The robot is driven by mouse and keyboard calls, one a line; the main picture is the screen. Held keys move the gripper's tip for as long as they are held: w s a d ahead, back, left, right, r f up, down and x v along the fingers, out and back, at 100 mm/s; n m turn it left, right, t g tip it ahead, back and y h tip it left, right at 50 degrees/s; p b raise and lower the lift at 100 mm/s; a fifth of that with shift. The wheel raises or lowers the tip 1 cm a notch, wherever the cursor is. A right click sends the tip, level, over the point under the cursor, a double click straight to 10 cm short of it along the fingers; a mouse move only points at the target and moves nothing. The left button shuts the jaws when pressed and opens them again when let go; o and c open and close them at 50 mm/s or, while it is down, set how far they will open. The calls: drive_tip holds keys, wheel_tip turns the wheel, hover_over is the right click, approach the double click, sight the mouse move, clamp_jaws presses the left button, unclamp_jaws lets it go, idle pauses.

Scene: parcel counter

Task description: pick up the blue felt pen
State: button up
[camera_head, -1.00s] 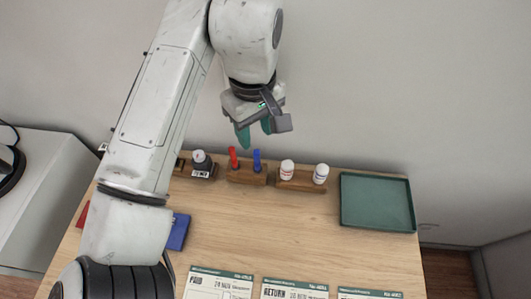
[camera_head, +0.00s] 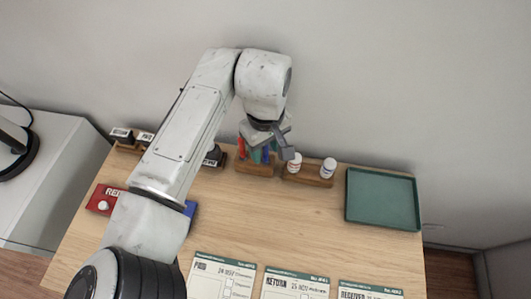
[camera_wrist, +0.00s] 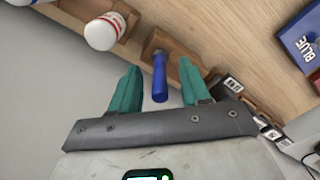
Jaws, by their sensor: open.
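The blue felt pen (camera_wrist: 160,78) stands upright in a small wooden holder (camera_head: 254,168) at the back of the counter. In the wrist view the pen is between the two teal fingers of my gripper (camera_wrist: 159,68), with a gap on each side. My gripper (camera_head: 263,150) is open and empty, down over the holder. In the head view the fingers partly hide the pen. A red pen (camera_head: 241,147) stands in the same holder, just left of the fingers.
Two white bottles (camera_head: 329,166) stand in a wooden rack (camera_head: 308,177) right of the holder. A green tray (camera_head: 380,222) lies further right. Dark stamps (camera_head: 121,135) stand at the back left. A red pad (camera_head: 103,199) and a blue pad (camera_wrist: 301,37) lie left. Printed forms (camera_head: 296,288) lie in front.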

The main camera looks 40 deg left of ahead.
clamp_jaws()
idle(0.3)
